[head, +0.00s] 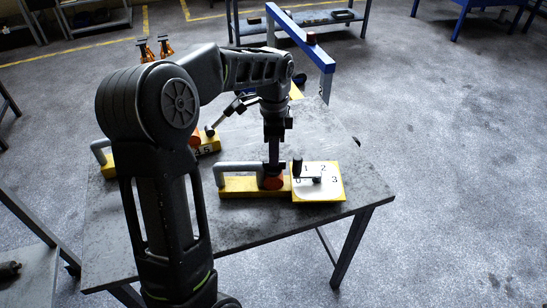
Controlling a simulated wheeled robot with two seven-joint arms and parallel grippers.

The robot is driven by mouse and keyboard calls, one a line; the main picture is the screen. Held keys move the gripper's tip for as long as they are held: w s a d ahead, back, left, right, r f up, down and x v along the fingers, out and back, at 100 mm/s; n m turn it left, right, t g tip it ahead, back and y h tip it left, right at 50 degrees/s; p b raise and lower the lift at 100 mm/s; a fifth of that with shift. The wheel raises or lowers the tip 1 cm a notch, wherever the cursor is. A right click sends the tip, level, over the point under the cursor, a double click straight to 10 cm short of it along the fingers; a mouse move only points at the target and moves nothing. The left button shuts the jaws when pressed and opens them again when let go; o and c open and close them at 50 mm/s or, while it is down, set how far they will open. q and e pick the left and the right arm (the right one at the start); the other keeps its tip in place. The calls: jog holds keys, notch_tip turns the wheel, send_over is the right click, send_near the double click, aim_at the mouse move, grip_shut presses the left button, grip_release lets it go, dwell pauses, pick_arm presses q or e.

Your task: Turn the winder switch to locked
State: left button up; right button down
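A yellow block (238,187) with a grey handle (222,172) lies on the grey table. A red-orange round part (272,183) sits at its right end. A white dial plate (325,191) marked 0, 1, 2 and 3 on a yellow base adjoins it on the right. A dark lever with an upright black knob (297,166) lies across the plate near 0 and 1. No marking reading locked is legible. My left gripper (273,166) points down at the red-orange part, just left of the plate, and partly hides it; its finger opening is unclear. My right gripper is not in view.
The table's front right is bare. Orange stands (165,46) are on the floor.

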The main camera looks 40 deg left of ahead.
pick_arm(q)
jog(key=shift+f, duration=1.8)
jog(key=shift+c, duration=0.2)
grip_shut()
